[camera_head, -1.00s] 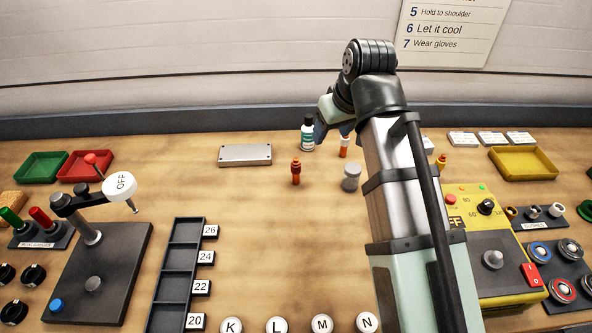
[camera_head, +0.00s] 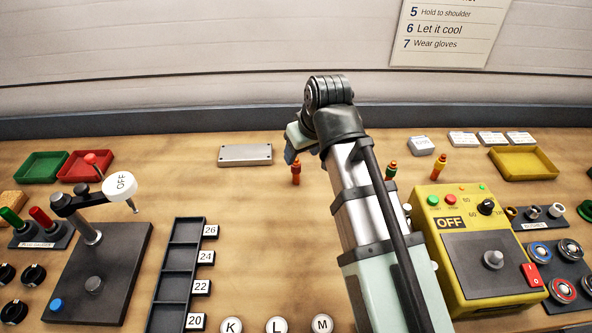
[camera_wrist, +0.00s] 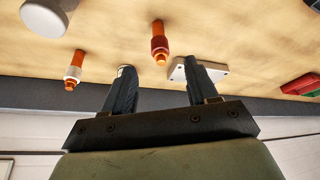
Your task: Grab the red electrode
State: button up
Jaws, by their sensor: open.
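The red electrode (camera_head: 296,172), a small orange peg with a dark red band, stands upright on the bench in the head view, just below my gripper's fingertips (camera_head: 290,157). In the wrist view the red electrode (camera_wrist: 158,42) lies ahead of the gap between the two fingers, its foot toward the top of the picture. My gripper (camera_wrist: 158,70) is open, with nothing between its fingers. In the head view the wrist hides most of the gripper.
A white-banded electrode (camera_wrist: 73,70) stands nearby in the wrist view. A green-banded electrode (camera_head: 391,171) and an orange one (camera_head: 440,164) stand right of my arm. A grey metal plate (camera_head: 245,154) lies left of the gripper.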

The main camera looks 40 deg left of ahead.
aim_at(296, 171)
jog(key=shift+a+x, duration=0.15)
jog(key=shift+x, duration=1.4)
jog(key=shift+a+x, duration=0.2)
jog(key=shift+x, duration=1.35)
jog(key=shift+r, duration=0.1)
jog(key=shift+c, duration=0.5)
grip_shut()
